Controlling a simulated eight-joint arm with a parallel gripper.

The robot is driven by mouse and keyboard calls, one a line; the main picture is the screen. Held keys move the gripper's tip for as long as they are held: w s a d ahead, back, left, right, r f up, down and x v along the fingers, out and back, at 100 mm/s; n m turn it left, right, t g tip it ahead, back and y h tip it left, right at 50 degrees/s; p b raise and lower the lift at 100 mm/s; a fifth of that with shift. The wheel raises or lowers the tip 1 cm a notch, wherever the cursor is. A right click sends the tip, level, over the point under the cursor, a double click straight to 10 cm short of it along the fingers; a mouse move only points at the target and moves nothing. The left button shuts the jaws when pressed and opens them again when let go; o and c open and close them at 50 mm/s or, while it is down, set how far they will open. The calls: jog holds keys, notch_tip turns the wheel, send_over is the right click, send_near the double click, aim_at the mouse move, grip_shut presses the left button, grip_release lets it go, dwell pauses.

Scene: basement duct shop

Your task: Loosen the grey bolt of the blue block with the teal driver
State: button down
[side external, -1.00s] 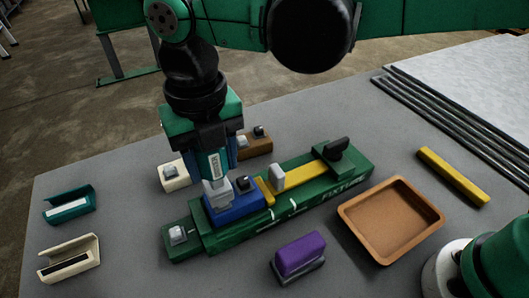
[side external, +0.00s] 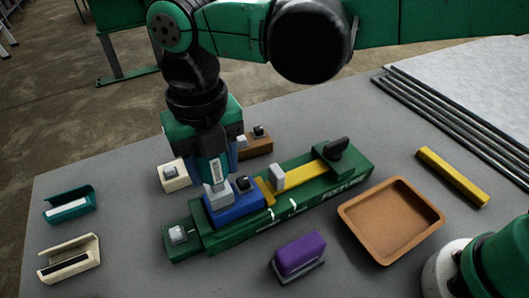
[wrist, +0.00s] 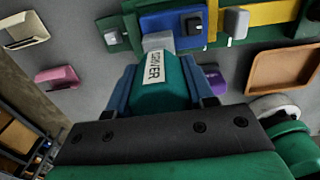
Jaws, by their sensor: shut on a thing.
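My gripper (side external: 213,160) is shut on the teal driver (side external: 215,173), which points down; its label partly shows in the wrist view (wrist: 160,88). The driver's grey end (side external: 217,196) is over the left part of the blue block (side external: 238,207), and it hides the grey bolt there. I cannot tell whether the end is seated on the bolt. A black bolt (side external: 242,183) stands on the block's right part. The block sits in the green fixture (side external: 297,212), beside a yellow bar (side external: 303,174).
A white block (side external: 174,179) and a brown block (side external: 257,147) stand behind the fixture. A purple block (side external: 299,255) and an orange tray (side external: 428,224) are in front. Teal (side external: 82,193) and cream (side external: 87,247) holders lie left. A yellow bar (side external: 452,177) lies right.

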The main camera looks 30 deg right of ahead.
jog(key=shift+f, duration=0.55)
dwell(0.4)
jog(key=shift+n, duration=1.7)
jog(key=n, duration=0.3)
jog(key=shift+n, duration=0.3)
jog(key=shift+m, duration=0.9)
jog(key=shift+r, duration=2.55)
